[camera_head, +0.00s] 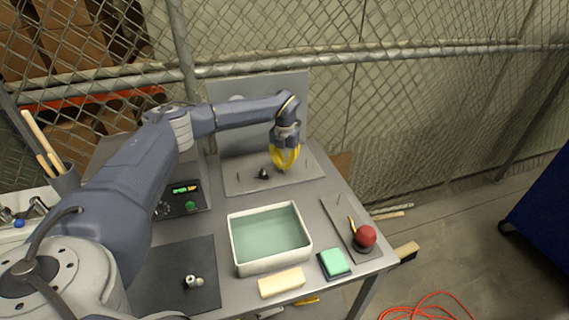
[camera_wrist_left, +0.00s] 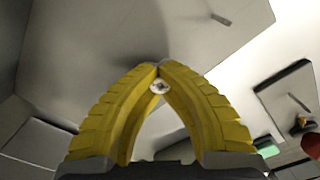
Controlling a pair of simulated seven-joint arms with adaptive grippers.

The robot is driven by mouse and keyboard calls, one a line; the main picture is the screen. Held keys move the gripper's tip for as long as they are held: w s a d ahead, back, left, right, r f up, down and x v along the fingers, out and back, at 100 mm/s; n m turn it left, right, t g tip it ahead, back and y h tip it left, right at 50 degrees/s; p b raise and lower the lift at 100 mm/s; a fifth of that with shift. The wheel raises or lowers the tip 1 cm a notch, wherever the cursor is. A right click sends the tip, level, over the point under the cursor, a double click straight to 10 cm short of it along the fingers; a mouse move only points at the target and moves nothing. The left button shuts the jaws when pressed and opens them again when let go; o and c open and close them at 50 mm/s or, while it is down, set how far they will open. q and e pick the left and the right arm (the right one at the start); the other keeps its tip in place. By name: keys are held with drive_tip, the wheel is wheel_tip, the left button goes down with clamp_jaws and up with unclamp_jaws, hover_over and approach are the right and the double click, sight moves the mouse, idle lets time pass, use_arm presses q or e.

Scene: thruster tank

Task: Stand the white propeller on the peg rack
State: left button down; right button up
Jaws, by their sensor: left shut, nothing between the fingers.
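My left gripper (camera_head: 285,168) has its yellow fingers shut at the tips, low over a grey base plate (camera_head: 240,187) in front of an upright grey panel. In the left wrist view its fingers (camera_wrist_left: 160,66) frame a small pale round thing (camera_wrist_left: 159,86); I cannot tell whether this is the white propeller. Thin upright pins rise from the base plate. A narrow grey plate (camera_head: 345,243) at the right also has a thin pin; I cannot tell which one is the peg rack. My right gripper is not in view.
A small dark part (camera_head: 263,174) sits on the base plate. A white-rimmed tank (camera_head: 271,266) stands in front. A red ball (camera_head: 365,236), a green sponge (camera_head: 334,262) and a cream block (camera_head: 281,282) are near the front.

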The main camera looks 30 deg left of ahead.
use_arm(q)
drive_tip(key=shift+f, duration=0.7)
idle(0.9)
drive_tip(key=c, duration=1.5)
unclamp_jaws()
drive_tip(key=shift+r, duration=0.1)
drive_tip(key=shift+r, duration=3.85)
drive_tip(key=shift+d, duration=0.1)
